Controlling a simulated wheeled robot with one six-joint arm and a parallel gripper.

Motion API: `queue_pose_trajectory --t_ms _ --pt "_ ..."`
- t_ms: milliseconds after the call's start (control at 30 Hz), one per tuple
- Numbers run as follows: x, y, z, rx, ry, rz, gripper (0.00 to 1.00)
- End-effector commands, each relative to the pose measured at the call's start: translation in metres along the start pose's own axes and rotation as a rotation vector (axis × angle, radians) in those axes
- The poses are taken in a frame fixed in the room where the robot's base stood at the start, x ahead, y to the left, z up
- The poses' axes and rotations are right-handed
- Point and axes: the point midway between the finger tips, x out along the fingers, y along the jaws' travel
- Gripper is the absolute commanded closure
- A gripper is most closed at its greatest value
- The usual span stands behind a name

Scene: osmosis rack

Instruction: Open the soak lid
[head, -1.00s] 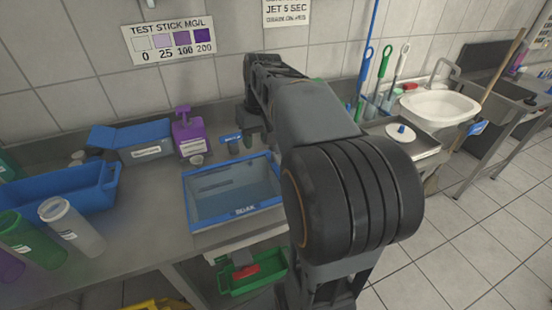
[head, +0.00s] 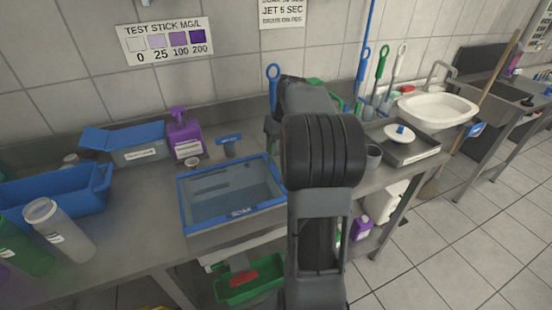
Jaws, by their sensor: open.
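The soak tank (head: 240,212) is a blue-rimmed rectangular box on the steel counter, labelled SOAK on its front edge. A see-through greyish lid (head: 232,192) appears to lie flat over it, shut. Its right rear corner is close to my arm. My gripper (head: 271,130) shows only in part at the left of my forearm, behind the tank's right rear corner. It is open and apart from the lid; my arm hides most of it.
A blue T-shaped handle (head: 229,142) and a purple bottle (head: 186,138) stand behind the tank. A blue bin (head: 60,192) and clear cylinder (head: 58,230) are left. A steel tray (head: 410,152) and white basin (head: 437,110) are right. A green crate (head: 250,282) sits below.

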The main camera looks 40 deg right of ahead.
Motion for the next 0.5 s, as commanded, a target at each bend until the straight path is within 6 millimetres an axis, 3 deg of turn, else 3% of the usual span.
queue_pose_trajectory --t_ms 200,500 --pt "0.028 0.0 0.0 0.0 0.0 0.0 0.6" --pt "0.039 0.0 0.0 0.0 0.001 0.0 0.6"
